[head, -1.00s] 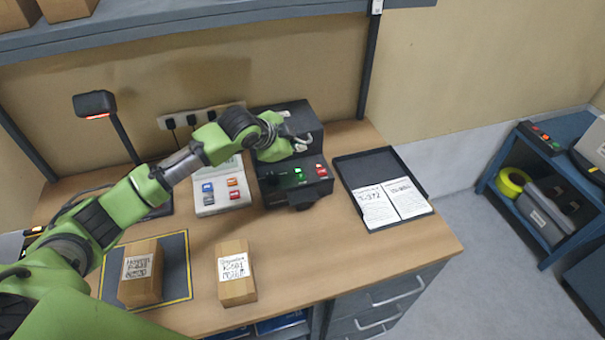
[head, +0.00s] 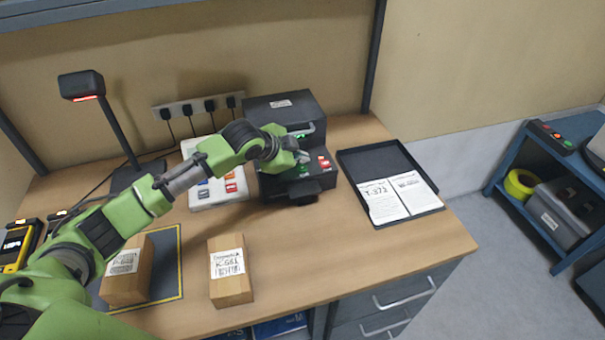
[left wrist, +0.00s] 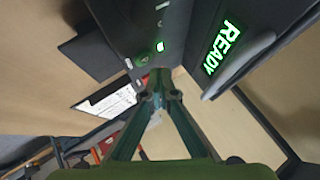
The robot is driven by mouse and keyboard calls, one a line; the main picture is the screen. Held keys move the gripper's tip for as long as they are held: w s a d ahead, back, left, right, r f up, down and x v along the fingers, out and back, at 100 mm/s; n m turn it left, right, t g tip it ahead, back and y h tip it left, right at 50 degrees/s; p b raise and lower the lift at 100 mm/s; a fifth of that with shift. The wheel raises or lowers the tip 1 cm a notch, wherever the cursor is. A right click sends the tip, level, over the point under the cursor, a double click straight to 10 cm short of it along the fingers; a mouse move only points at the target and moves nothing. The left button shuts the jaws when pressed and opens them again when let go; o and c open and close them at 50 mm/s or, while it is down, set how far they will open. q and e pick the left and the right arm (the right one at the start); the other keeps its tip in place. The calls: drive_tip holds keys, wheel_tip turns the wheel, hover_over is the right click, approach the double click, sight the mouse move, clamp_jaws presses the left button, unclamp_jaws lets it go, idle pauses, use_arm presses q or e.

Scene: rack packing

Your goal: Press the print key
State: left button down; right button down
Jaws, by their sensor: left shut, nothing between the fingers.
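The dark label printer (head: 283,108) stands at the back of the bench. Its front panel has a green-lit area (head: 303,170) and red-and-white items (head: 324,162) beside it. My left gripper (head: 304,157) is over this front part, with its fingers shut and empty. In the left wrist view, the shut fingertips (left wrist: 157,76) are just below a small lit symbol (left wrist: 160,46) on the dark panel. A green READY display (left wrist: 222,47) glows to their right. I cannot tell whether the fingertips touch a key. My right gripper is out of view.
A black tray (head: 358,160) with printed sheets stands right of the printer. A white key panel (head: 205,198) is on the left, partly behind my arm. Two cartons, one (head: 230,285) on bare wood, stand in front. A scanner (head: 82,85) stands at back left.

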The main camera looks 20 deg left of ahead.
use_arm(q)
drive_tip(key=shift+f, duration=0.3)
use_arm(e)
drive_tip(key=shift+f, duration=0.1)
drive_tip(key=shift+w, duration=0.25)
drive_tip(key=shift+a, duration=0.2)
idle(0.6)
use_arm(q)
drive_tip(key=shift+f, duration=0.35)
drive_tip(key=shift+f, duration=0.5)
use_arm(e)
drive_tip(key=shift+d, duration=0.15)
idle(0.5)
use_arm(q)
drive_tip(key=shift+r, duration=0.15)
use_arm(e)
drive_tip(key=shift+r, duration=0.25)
use_arm(q)
drive_tip(key=shift+r+p, duration=0.7)
drive_tip(key=shift+p, duration=0.3)
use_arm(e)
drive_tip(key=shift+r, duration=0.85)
